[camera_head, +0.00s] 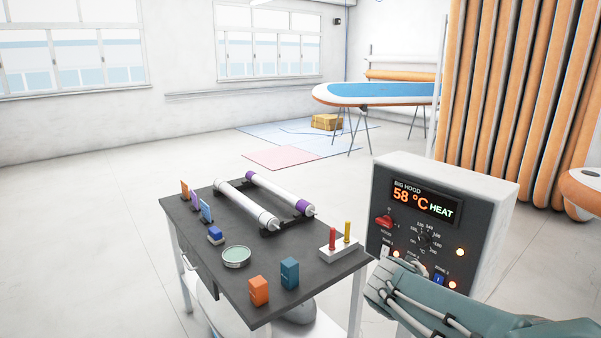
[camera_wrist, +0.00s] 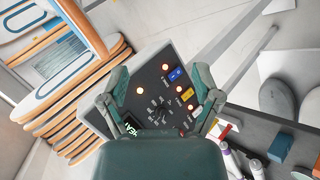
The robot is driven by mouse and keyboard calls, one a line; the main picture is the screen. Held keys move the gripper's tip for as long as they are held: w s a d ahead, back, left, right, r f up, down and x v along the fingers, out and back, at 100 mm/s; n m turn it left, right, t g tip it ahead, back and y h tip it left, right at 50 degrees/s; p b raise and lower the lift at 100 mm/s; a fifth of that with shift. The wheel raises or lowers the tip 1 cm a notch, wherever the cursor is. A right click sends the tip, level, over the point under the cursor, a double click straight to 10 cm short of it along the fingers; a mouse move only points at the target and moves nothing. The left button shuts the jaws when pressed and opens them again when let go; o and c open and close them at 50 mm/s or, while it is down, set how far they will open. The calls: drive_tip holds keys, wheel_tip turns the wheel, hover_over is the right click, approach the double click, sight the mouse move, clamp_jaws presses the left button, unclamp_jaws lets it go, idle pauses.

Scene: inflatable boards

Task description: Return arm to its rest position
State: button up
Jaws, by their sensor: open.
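My arm (camera_head: 475,308) reaches in from the lower right of the head view. My gripper (camera_head: 402,268) is at the lower part of the control box's (camera_head: 480,190) front panel. In the wrist view my gripper (camera_wrist: 160,82) is open, with its fingers spread left and right over the panel and nothing seen between them but the panel behind. I cannot tell whether a finger touches it. The display (camera_head: 424,203) reads "BIG HOOD 58 °C HEAT". A red switch (camera_head: 383,222), a dial (camera_head: 427,239) and a blue button (camera_head: 438,279) show below it. Several lamps are lit.
A dark table (camera_head: 205,244) left of the box holds rollers (camera_head: 247,205), small blocks (camera_head: 258,290), a round tin (camera_head: 236,256) and a stand with red and yellow pegs (camera_head: 339,247). Orange boards (camera_head: 510,100) stand behind the box. Floor left of the table is clear.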

drive_tip(key=s+a+t+y, duration=0.2)
drive_tip(key=s+a+y, duration=0.7)
drive_tip(key=s, duration=0.5)
drive_tip(key=shift+s+a+f+m, duration=0.2)
drive_tip(key=shift+a+m, duration=0.1)
drive_tip(key=shift+a, duration=0.65)
